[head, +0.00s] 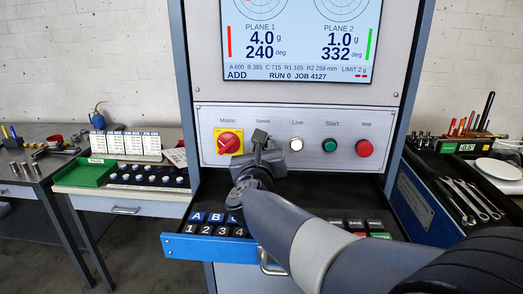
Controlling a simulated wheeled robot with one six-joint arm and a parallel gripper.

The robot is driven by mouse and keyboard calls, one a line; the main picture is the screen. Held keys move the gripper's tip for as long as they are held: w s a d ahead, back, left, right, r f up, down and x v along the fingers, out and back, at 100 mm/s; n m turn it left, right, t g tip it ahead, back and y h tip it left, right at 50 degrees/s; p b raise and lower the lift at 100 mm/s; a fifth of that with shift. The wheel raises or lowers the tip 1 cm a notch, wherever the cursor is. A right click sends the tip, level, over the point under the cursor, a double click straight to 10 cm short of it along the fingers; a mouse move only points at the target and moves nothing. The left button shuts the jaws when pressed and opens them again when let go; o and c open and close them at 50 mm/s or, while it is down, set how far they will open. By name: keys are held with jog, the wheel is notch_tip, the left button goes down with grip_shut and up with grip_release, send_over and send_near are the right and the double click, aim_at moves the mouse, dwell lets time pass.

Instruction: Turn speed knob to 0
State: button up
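My gripper (260,143) is in front of the control panel (380,121), just below the small label that appears to read Speed. The speed knob is hidden behind the gripper, so its setting cannot be seen. I cannot tell whether the fingers touch the knob or whether they are open or shut. My arm reaches up to the panel from the lower right.
Left of my gripper is a red mains switch (229,142) on a yellow plate. To the right are a white live lamp (296,144), a green start button (330,146) and a red stop button (364,148). Below, a keyboard drawer (190,245) sticks out.

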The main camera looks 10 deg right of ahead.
jog(key=n+p, duration=0.6)
jog(key=n, duration=1.6)
jog(key=shift+f, duration=0.15)
dwell(0.5)
jog(key=o, duration=1)
jog(key=shift+c, duration=0.2)
jog(key=v, duration=1)
jog(key=shift+s+a, duration=0.15)
jog(key=shift+s, duration=0.25)
